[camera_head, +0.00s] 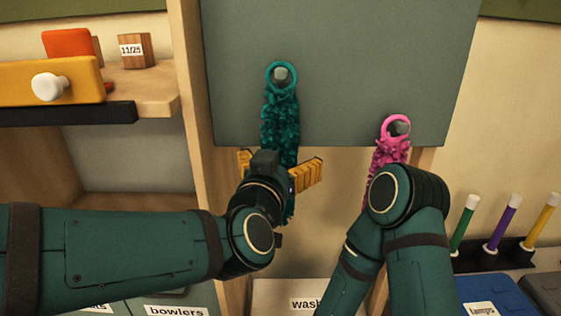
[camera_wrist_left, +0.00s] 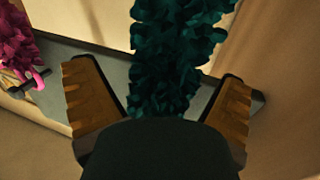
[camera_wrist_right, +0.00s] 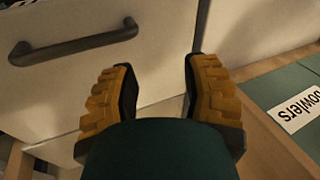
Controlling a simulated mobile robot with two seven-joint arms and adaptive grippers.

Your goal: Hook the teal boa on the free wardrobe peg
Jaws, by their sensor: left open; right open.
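The teal boa (camera_head: 280,122) hangs by its ring (camera_head: 281,78) on a peg of the grey board, left of the pink boa (camera_head: 390,152). The pink boa's ring is around another peg. My left gripper (camera_head: 280,176) is open around the lower part of the teal boa. In the left wrist view the teal boa (camera_wrist_left: 175,55) runs between the spread fingers. My right gripper is hidden behind its own arm in the head view. In the right wrist view, my right gripper (camera_wrist_right: 158,85) is open and empty, in front of a white drawer front.
A shelf (camera_head: 155,100) at the left holds a yellow drawer (camera_head: 20,84) and a wooden block marked 11/25 (camera_head: 134,50). Coloured sticks (camera_head: 500,225) stand in a dark rack at the right. A "bowlers" label (camera_wrist_right: 295,110) lies on a green surface.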

